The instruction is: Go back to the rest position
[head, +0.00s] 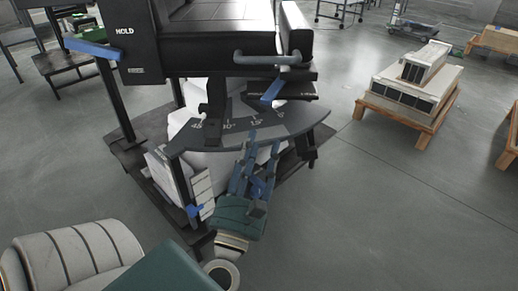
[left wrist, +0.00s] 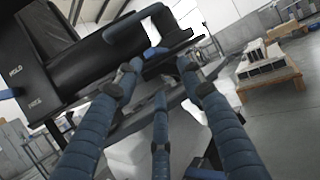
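My left gripper (head: 262,142) is in the lower middle of the head view, in front of the curved angle-scale plate of a black machine. Its blue fingers point up toward the plate's front edge. In the left wrist view the fingers (left wrist: 158,92) are spread apart with nothing between them. I cannot tell whether a fingertip touches the plate. My right gripper is in neither view.
The black machine (head: 215,45) has a grey handle (head: 267,59) and blue levers close above my left gripper. White boxes (head: 180,182) stand beneath it. A wooden pallet (head: 413,108) with white blocks stands at the right. The floor at the lower right is clear.

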